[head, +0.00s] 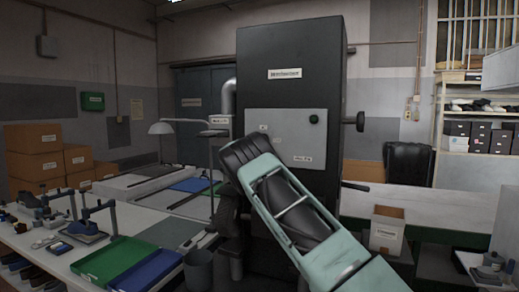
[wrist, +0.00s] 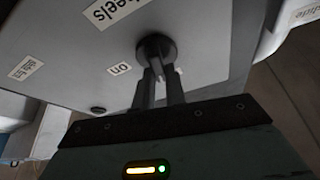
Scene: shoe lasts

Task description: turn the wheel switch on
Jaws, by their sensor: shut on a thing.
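The wheel switch is a dark round knob (wrist: 156,46) on a light grey panel, seen close in the wrist view. A label reading "wheels" (wrist: 112,10) sits near it, and a small "on" label (wrist: 119,68) is beside it. My gripper (wrist: 159,76) has its two dark fingers at the knob, shut on it. Which way the knob points cannot be told. In the head view the panel (head: 300,140) is on the front of a tall black cabinet (head: 290,55); my arm crosses in front and hides the knob and fingertips.
A small dark round part (wrist: 98,110) is on the panel near its edge. A bench with a green tray (head: 118,262) and a blue tray (head: 150,272) stands left. A small open box (head: 385,230) is at the right.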

